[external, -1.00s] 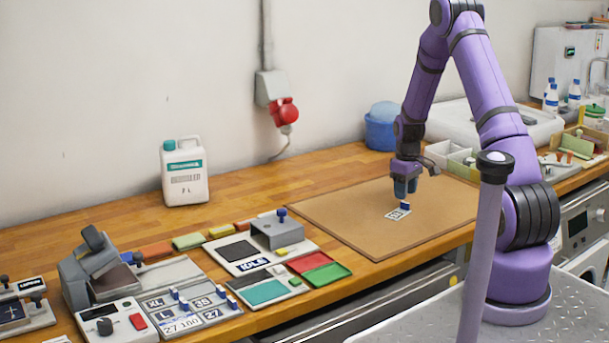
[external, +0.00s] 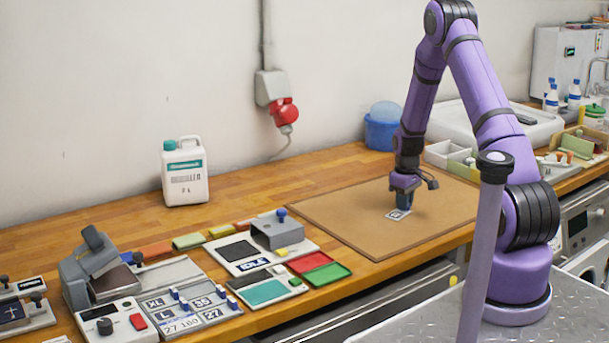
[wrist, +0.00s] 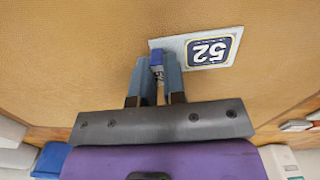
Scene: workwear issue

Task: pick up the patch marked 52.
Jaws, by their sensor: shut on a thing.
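The patch marked 52 (wrist: 208,51) is a pale card with a dark blue square and white digits, upside down in the wrist view. A blue block-like grip (wrist: 157,62) stands at one end of it. The patch (external: 396,215) lies on the brown mat in the external view. My gripper (wrist: 158,74) points down over that end, its two fingers shut on the blue grip; it also shows in the external view (external: 401,209). The fingers hide part of the grip. I cannot tell any gap between patch and mat.
The brown mat (external: 340,208) is otherwise clear around my gripper. To its left are a red and green tray (external: 325,273), a grey press (external: 277,233) and a board of other marked patches (external: 187,308). A blue bucket (external: 381,133) stands behind the mat.

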